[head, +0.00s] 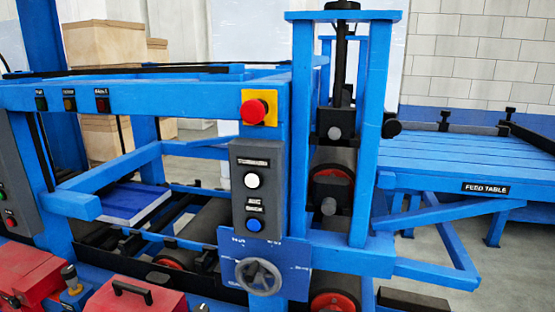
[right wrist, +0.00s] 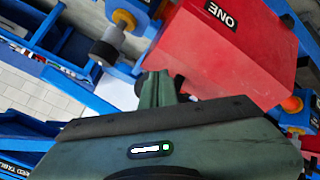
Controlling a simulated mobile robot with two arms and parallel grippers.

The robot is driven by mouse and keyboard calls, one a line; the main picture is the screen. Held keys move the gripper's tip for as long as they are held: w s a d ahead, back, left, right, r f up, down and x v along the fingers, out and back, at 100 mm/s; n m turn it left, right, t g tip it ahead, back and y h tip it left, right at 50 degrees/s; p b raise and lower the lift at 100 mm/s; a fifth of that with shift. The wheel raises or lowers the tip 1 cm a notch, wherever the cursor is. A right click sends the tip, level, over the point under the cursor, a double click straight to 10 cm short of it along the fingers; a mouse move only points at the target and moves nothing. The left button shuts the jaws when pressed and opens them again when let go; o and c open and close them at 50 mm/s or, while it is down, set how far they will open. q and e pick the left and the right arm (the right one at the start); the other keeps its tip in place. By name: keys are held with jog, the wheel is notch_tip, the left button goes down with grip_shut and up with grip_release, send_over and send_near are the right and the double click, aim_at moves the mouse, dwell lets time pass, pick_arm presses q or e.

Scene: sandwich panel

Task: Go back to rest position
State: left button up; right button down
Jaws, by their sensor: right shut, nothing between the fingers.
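My right gripper (right wrist: 156,88) shows in the right wrist view. Its green fingers are together with nothing between them. Behind the fingertips is a red box (right wrist: 225,55) marked "ONE"; I cannot tell how far apart they are. Neither gripper shows in the head view, and my left gripper is in no view. The blue sandwich panel machine (head: 170,95) fills the middle of the head view. Its post carries a red emergency button (head: 254,108), a white button (head: 252,180) and a blue button (head: 254,225).
A grey handwheel (head: 259,277) sticks out low on the machine's front. Red boxes (head: 135,300) stand at the lower left. The blue feed table (head: 450,160) extends at the right. Wooden crates (head: 104,45) stand behind. A black knob (right wrist: 106,47) lies left of my fingers in the wrist view.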

jog(key=s+a+f+m+g+y, duration=0.1)
jog(key=s+a+f+m+g, duration=0.15)
jog(key=s+f, duration=0.45)
jog(key=s+a+f+m+g+y, duration=0.1)
jog(key=s+f+g, duration=0.3)
jog(key=s, duration=0.5)
notch_tip(320, 180, down, 24)
jog(key=s+g, duration=0.2)
jog(key=s+d+f, duration=0.3)
jog(key=s+f, duration=1.4)
jog(key=shift+g, duration=0.35)
jog(key=shift+w+n, duration=0.1)
jog(key=shift+n, duration=0.15)
